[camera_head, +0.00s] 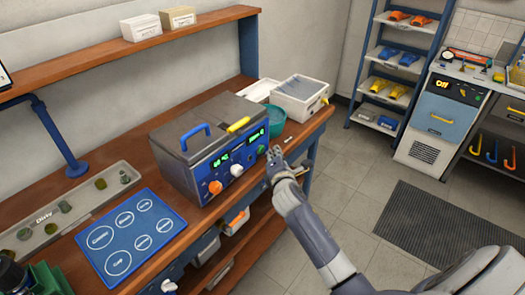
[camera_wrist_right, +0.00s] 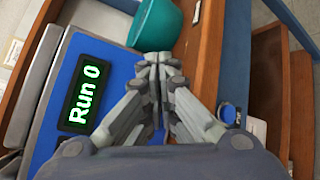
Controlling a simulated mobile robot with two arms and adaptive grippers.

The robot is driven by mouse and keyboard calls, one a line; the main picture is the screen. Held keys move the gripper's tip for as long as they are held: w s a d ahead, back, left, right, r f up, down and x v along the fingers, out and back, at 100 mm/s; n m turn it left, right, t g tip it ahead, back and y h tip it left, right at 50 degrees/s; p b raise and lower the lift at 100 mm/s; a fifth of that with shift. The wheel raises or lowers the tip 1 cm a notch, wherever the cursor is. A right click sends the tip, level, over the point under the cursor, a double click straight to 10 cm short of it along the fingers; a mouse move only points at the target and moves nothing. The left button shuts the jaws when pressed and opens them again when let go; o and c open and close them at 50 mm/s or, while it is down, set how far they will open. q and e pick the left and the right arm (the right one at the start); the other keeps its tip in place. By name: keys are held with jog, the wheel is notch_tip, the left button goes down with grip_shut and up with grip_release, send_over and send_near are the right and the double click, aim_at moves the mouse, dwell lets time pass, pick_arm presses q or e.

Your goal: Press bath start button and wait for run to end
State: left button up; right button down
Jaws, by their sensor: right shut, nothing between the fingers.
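The bath (camera_head: 195,122) is a grey lidded box with a blue front panel and a blue lid handle, standing on the wooden bench. Its panel has two lit green displays, an orange knob (camera_head: 215,187), a white knob (camera_head: 237,170) and a small green button (camera_head: 262,149) at the right end. In the right wrist view a display (camera_wrist_right: 85,97) reads "Run 0". My right gripper (camera_head: 273,154) is shut and empty, close to the panel's right end beside the green button; I cannot tell whether it touches. The button is hidden in the wrist view. My left gripper is not in view.
A teal bowl (camera_head: 277,120) stands just right of the bath, with white bins (camera_head: 300,98) behind. A blue mat (camera_head: 130,235) with circles and a "Dirty" tray (camera_head: 42,242) lie at left. A yellow-handled tool (camera_head: 238,125) lies on the lid. Floor at right is clear.

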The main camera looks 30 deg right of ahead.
jog(key=shift+w+a, duration=0.1)
jog(key=shift+w, duration=0.05)
dwell(0.4)
jog(key=shift+w+a, duration=0.1)
jog(key=shift+w, duration=0.15)
jog(key=shift+w+a, duration=0.2)
jog(key=shift+w, duration=0.25)
dwell(0.8)
jog(key=shift+s+d, duration=0.1)
jog(key=shift+s, duration=0.1)
jog(key=shift+s+d+p, duration=0.25)
jog(key=shift+s+p, duration=0.35)
jog(key=shift+s, duration=0.05)
jog(key=s, duration=0.1)
jog(key=s+d+p, duration=0.1)
jog(key=s, duration=0.1)
jog(key=s+d+p, duration=0.1)
jog(key=shift+s, duration=0.3)
